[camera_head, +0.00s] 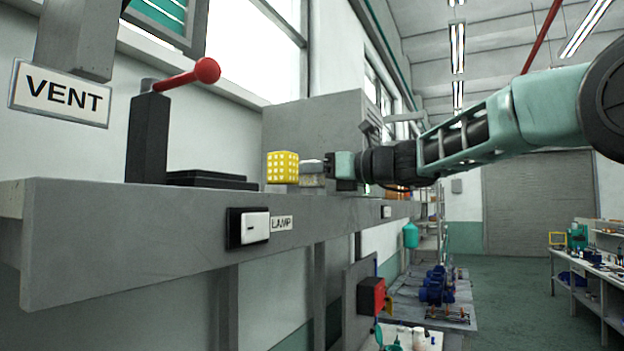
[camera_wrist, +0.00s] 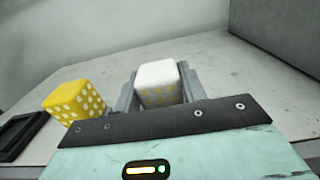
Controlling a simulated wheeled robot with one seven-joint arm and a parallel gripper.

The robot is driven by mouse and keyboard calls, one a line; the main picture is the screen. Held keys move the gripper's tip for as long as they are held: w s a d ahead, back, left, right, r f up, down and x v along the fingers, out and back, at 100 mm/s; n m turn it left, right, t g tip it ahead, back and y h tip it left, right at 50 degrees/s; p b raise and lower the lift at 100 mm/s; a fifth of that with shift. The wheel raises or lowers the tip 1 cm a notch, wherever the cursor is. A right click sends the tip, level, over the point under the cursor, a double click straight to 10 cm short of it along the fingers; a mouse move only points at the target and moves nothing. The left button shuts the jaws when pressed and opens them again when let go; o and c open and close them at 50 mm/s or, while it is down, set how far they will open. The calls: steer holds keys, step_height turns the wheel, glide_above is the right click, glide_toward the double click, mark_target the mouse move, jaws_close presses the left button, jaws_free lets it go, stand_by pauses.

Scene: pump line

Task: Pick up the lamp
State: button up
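No object in view is plainly a lamp; the word LAMP is on a label (camera_head: 282,223) beside a white switch (camera_head: 256,227) on the shelf front. My gripper (camera_head: 311,166) is low over the grey shelf. In the wrist view its two grey fingers (camera_wrist: 158,88) stand on either side of a white block (camera_wrist: 157,74) with faint yellowish spots. Whether both fingers press on it is unclear. In the head view the fingers hide the block's upper part. A yellow cube with pale dots (camera_head: 282,166) stands left of the fingers, apart from them; the wrist view shows it too (camera_wrist: 75,101).
The grey shelf (camera_head: 120,240) carries a black post with a red-knobbed lever (camera_head: 148,135) and a flat black piece (camera_head: 205,180). A VENT sign (camera_head: 60,95) hangs at left. A large grey box (camera_head: 310,125) stands behind the blocks. Open floor lies right.

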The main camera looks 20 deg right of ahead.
steer(key=c, duration=0.4)
steer(key=shift+o, duration=0.2)
steer(key=shift+r, duration=0.15)
step_height(320, 180, up, 10)
steer(key=shift+f, duration=0.1)
steer(key=shift+d, duration=0.1)
